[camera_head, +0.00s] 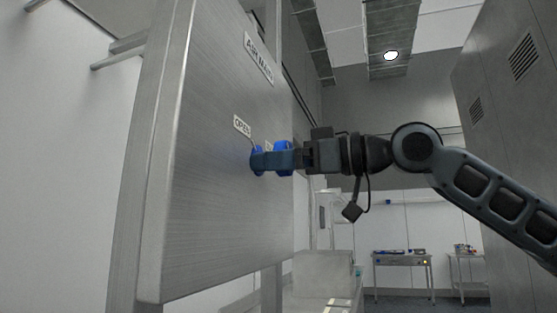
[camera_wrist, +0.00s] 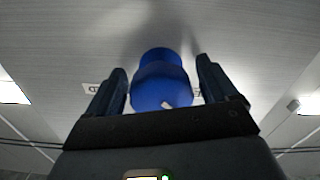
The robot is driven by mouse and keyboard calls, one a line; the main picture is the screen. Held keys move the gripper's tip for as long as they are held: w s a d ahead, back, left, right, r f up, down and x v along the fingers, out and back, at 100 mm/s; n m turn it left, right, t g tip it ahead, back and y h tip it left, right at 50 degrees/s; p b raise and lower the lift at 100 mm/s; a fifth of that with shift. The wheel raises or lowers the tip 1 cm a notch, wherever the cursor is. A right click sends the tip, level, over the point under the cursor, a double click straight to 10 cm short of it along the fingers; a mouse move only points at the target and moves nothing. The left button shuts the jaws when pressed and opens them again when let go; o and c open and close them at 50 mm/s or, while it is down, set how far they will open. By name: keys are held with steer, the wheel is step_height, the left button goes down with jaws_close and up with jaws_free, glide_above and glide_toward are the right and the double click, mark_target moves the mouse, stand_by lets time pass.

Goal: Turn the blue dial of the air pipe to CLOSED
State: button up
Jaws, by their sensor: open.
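The blue dial (camera_head: 257,160) sticks out from a steel panel (camera_head: 205,190) on the left of the head view. An "OPEN" label (camera_head: 242,125) is on the panel above and left of it, and an "AIR MAIN" label (camera_head: 258,57) is higher up. My gripper (camera_head: 272,159) is at the dial, its fingers pointing at the panel. In the wrist view the blue dial (camera_wrist: 160,80) stands between the two fingers of my open gripper (camera_wrist: 164,82), with a gap on each side. A small white mark (camera_wrist: 168,103) shows on the dial. Labels beside it are partly hidden.
A tall grey cabinet (camera_head: 510,80) with vents stands at the right. Behind are a steel table (camera_head: 402,260) and a second table (camera_head: 465,256) with things on them. A pale box-like unit (camera_head: 322,275) stands below my arm. The space around my arm is free.

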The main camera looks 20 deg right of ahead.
steer(key=shift+c, duration=0.4)
steer(key=c, duration=0.9)
steer(key=shift+m, duration=0.3)
steer(key=m+p, duration=0.1)
steer(key=m, duration=0.3)
steer(key=shift+a, duration=0.1)
steer(key=m+p, duration=0.1)
steer(key=m, duration=0.4)
steer(key=shift+s, duration=0.1)
steer(key=m, duration=0.5)
steer(key=shift+a+r, duration=0.1)
steer(key=m, duration=0.5)
steer(key=shift+m, duration=0.3)
